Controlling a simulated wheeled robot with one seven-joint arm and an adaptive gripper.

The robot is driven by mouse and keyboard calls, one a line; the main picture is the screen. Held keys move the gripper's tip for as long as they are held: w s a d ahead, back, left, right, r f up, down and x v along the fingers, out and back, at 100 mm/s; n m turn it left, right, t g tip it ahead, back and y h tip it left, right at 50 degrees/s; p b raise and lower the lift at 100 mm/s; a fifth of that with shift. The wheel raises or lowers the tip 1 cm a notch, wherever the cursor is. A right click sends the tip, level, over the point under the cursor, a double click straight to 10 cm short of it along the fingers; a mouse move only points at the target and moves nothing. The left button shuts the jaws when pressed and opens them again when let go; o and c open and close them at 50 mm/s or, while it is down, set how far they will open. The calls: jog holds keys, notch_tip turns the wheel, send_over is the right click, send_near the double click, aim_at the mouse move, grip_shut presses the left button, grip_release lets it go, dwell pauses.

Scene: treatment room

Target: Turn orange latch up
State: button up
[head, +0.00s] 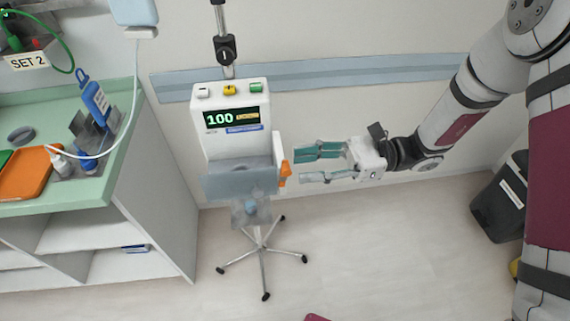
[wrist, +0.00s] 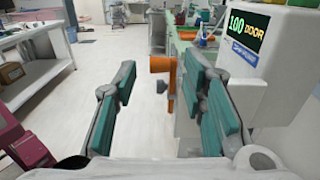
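The orange latch (head: 285,173) sits on the right side of a white pump-like device (head: 212,146) on a wheeled stand. In the wrist view the latch (wrist: 160,64) shows between my fingers, closer to the right finger, which hides part of it. One orange part sticks out to the left there, and another runs downward. My gripper (head: 299,166) is open and empty, with its fingertips just right of the latch. I cannot tell whether a finger touches it. The device's display (wrist: 247,33) reads "100 DOOR". A grey-blue panel (head: 238,184) hangs at the device's lower front.
A green-topped counter (head: 70,205) stands left of the device, with an orange tray (head: 24,172) and bottles. A wheeled base (head: 262,245) supports the stand. A dark bin (head: 500,205) stands at the right wall. The floor below my gripper is clear.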

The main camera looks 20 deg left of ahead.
aim_at(285, 166)
jog(key=shift+p+x, duration=0.35)
jog(key=shift+x, duration=2.05)
grip_shut()
